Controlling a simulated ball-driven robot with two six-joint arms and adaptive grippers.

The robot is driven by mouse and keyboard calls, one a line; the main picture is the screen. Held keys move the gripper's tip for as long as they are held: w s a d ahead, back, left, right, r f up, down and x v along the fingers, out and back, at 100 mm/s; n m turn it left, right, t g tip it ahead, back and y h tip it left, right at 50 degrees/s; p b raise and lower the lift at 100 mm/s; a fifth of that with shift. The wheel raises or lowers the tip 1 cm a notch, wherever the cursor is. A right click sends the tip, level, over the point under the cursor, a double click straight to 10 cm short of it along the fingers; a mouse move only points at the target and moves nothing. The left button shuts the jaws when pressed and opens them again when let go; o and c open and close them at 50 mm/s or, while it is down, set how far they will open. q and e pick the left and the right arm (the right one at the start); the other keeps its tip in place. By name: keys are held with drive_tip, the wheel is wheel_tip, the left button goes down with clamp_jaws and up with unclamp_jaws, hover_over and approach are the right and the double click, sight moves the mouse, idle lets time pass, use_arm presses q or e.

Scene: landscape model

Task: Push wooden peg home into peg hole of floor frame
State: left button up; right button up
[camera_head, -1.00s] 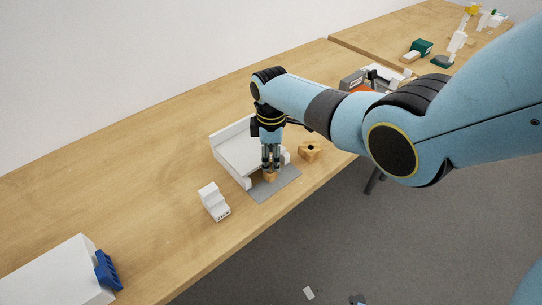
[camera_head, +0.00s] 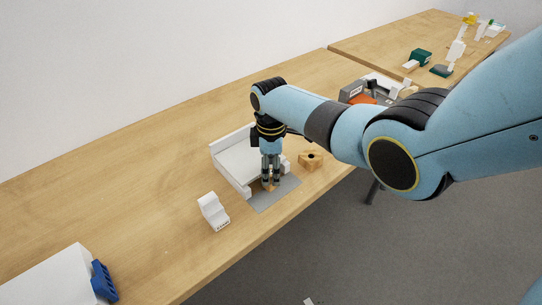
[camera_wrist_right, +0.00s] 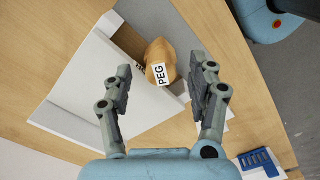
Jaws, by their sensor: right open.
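The wooden peg (camera_wrist_right: 168,55), tan with a white PEG label, sits at the white floor frame (camera_wrist_right: 75,85) in the right wrist view. My right gripper (camera_wrist_right: 163,75) is open, with its fingers on either side of the peg in that view and apart from it. In the head view the gripper (camera_head: 271,184) points straight down at the front edge of the white floor frame (camera_head: 236,160). Only a bit of the peg (camera_head: 267,187) shows there between the fingertips. The peg hole is hidden, so I cannot tell how deep the peg sits. My left gripper is not in view.
A grey mat (camera_head: 276,197) lies under the frame's front. A wooden block with a dark hole (camera_head: 311,160) stands close on the right. A white stepped block (camera_head: 213,211) stands front left. A blue part (camera_head: 104,281) is at the lower left.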

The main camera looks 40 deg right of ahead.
sight(271, 172)
wheel_tip(271, 172, up, 12)
drive_tip(key=shift+f, duration=0.25)
idle(0.8)
